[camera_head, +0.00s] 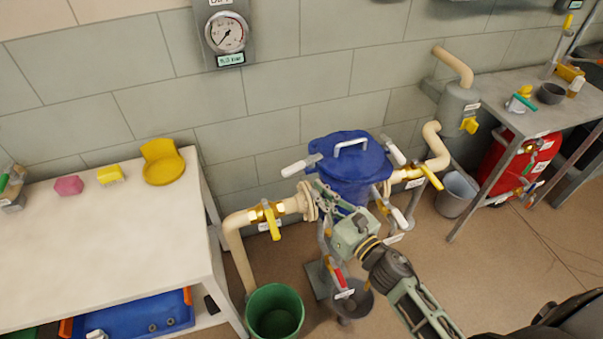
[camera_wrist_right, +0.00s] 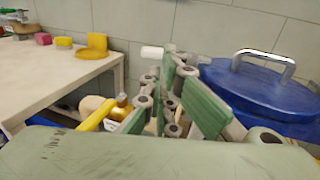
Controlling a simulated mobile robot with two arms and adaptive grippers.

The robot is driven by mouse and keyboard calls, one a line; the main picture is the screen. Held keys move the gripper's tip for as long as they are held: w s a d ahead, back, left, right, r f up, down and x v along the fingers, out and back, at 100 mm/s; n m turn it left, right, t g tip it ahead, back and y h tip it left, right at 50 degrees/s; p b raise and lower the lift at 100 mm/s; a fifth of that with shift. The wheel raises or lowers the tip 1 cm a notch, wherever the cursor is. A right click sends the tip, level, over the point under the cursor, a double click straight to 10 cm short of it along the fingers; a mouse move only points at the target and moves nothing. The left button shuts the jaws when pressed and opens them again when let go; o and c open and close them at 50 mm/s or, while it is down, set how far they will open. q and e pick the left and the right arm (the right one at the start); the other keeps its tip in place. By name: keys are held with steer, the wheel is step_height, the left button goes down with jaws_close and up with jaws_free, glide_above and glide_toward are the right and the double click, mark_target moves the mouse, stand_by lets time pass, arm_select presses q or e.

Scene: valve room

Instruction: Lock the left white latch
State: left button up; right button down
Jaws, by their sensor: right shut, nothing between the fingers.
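The blue vessel (camera_head: 349,165) stands against the wall, its blue lid closed with a metal handle on top. The left white latch (camera_head: 302,165) sticks out from the lid's left side, tilted slightly upward. A white tip that looks like this latch (camera_wrist_right: 152,52) shows beyond the fingers in the wrist view. My right gripper (camera_head: 326,197) is shut and empty, at the vessel's front left, just below the latch and seemingly apart from it. Its fingers (camera_wrist_right: 172,98) also show in the wrist view, beside the lid. My left gripper is not in view.
Other white latches sit at the lid's right (camera_head: 395,155) and front right (camera_head: 399,218). A pipe with a yellow-handled valve (camera_head: 270,220) lies left of the gripper. A green bucket (camera_head: 274,312) stands below. A white table (camera_head: 100,240) is at left.

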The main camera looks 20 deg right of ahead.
mark_target(295, 171)
steer(key=p+x, duration=0.1)
steer(key=x, duration=0.5)
steer(key=shift+w+a+r, duration=0.1)
steer(key=shift+w, duration=0.05)
steer(key=shift+w+a+p, duration=0.15)
steer(key=shift+w+p, duration=0.15)
steer(key=shift+w, duration=0.25)
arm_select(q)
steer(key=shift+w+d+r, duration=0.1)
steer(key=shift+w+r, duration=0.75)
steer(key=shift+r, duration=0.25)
arm_select(e)
steer(key=shift+w, duration=0.1)
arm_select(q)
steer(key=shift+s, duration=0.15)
